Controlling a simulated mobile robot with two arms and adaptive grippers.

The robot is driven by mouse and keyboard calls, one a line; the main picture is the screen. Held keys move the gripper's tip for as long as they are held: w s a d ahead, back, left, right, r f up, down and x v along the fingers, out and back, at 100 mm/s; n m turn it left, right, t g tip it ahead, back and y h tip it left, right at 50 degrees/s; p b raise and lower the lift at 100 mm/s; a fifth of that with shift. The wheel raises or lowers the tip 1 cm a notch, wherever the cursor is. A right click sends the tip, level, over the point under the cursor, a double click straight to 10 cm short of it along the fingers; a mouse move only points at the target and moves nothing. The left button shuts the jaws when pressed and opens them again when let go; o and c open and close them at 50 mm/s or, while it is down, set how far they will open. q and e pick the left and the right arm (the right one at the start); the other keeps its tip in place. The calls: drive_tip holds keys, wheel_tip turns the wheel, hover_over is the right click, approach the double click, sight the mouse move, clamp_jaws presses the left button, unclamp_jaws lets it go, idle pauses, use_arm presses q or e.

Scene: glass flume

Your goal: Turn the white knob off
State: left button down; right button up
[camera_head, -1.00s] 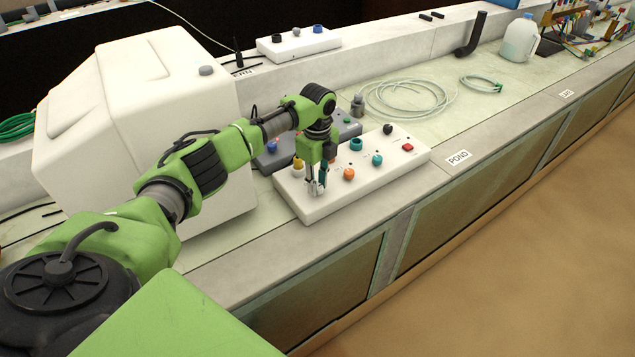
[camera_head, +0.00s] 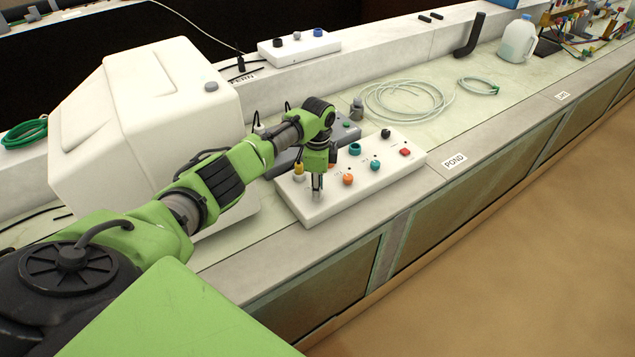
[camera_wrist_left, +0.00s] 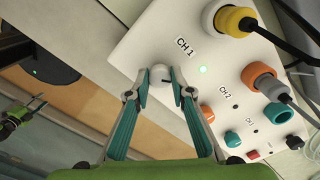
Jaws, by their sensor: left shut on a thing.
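The white knob (camera_wrist_left: 160,76) sits at the CH 1 label on a white control box, which shows in the head view (camera_head: 385,179). In the left wrist view the knob is between the two fingertips of my left gripper (camera_wrist_left: 160,92), which touch it on both sides. A dark mark shows on the knob's face. A small green light (camera_wrist_left: 203,69) is lit beside CH 1. In the head view my left gripper (camera_head: 317,190) points down at the box's near left end and hides the knob. My right gripper (camera_wrist_left: 39,103) appears small at the wrist view's left edge.
The box also carries orange knobs (camera_head: 348,179), teal knobs (camera_head: 375,162) and a red switch (camera_head: 405,152). A coiled hose (camera_head: 408,101) lies behind.

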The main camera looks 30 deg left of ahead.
use_arm(q)
drive_tip(key=n+p, duration=0.3)
drive_tip(key=n, duration=0.2)
drive_tip(key=shift+r+n, duration=0.15)
drive_tip(key=shift+n, duration=0.15)
drive_tip(key=n+p, duration=0.1)
drive_tip(key=n, duration=0.2)
drive_tip(key=shift+n+p, duration=0.6)
drive_tip(key=shift+n, duration=0.7)
drive_tip(key=c, duration=1.8)
unclamp_jaws()
